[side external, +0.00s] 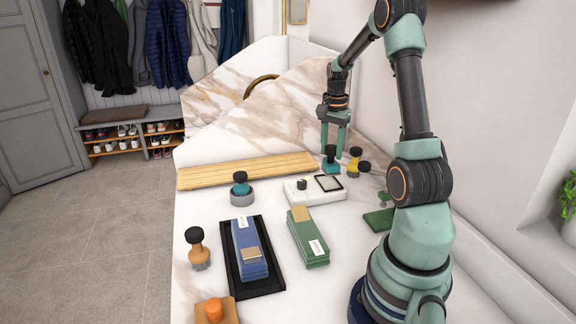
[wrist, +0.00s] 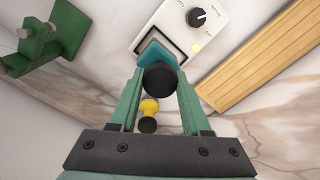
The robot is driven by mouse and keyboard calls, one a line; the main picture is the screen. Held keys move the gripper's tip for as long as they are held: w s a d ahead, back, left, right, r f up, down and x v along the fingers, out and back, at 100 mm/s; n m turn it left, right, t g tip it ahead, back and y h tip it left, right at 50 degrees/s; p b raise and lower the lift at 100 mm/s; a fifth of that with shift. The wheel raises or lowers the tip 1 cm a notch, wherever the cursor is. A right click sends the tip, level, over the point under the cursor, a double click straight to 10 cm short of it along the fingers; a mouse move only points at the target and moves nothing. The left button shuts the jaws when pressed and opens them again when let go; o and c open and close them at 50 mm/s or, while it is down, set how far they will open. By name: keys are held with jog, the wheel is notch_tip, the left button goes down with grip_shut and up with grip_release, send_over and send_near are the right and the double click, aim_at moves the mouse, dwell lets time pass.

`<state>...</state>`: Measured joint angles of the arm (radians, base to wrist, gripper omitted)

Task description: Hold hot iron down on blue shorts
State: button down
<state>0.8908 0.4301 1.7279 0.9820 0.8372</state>
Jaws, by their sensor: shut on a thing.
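My gripper (side external: 335,140) is shut on the black round knob of a small teal iron (side external: 331,168). In the wrist view the knob sits between my fingertips (wrist: 159,82), with the teal base (wrist: 158,55) beyond it. The iron is at the far edge of the white hot plate's dark-framed pad; I cannot tell if it touches it. The blue shorts, a folded blue stack (side external: 246,239) with a white tag and a tan patch, lie in a black tray (side external: 270,287) in the front middle, well away from my gripper.
The white hot plate (side external: 301,196) has a black dial. A yellow knobbed piece (side external: 354,166) stands close beside the iron.

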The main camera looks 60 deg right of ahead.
jog(key=r, duration=0.5)
jog(key=shift+w+a, duration=0.25)
jog(key=shift+a, duration=0.05)
jog(key=w+a+n, duration=0.3)
jog(key=a+n, duration=0.1)
jog(key=a, duration=0.9)
jog(key=w+a+n, duration=0.3)
jog(key=a+n, duration=0.1)
jog(key=a, duration=0.8)
jog(key=shift+s+a+f+n, duration=0.6)
jog(key=shift+a+f, duration=0.5)
jog(key=shift+a, duration=0.65)
jog(key=shift+s+a+f+n, duration=0.65)
jog(key=shift+a+f, duration=0.45)
jog(key=shift+a, duration=0.65)
jog(key=shift+s+a+f+n, duration=0.45)
jog(key=shift+a+f+n, duration=0.5)
jog(key=shift+a, duration=0.8)
jog(key=shift+f, duration=0.95)
